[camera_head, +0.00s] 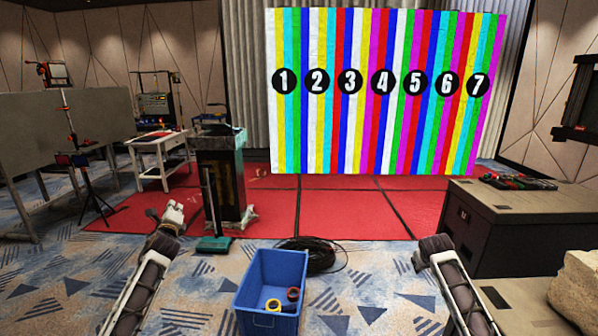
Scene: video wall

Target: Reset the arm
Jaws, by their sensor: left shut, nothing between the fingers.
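My left arm comes in from the lower left. Its gripper (174,208) is small in the picture, shut and empty, raised in front of the red flooring and left of the black lectern. My right arm (458,282) comes in from the lower right and ends in a dark joint left of the dark cabinet. I cannot make out the right gripper's fingers beyond that joint.
A blue bin (271,269) with rolls of tape stands between my arms, with coiled black cable (318,256) behind it. The lectern (219,172), white table (158,142), dark cabinet (510,222) and striped video wall (385,130) stand around. Red flooring (345,213) is mostly clear.

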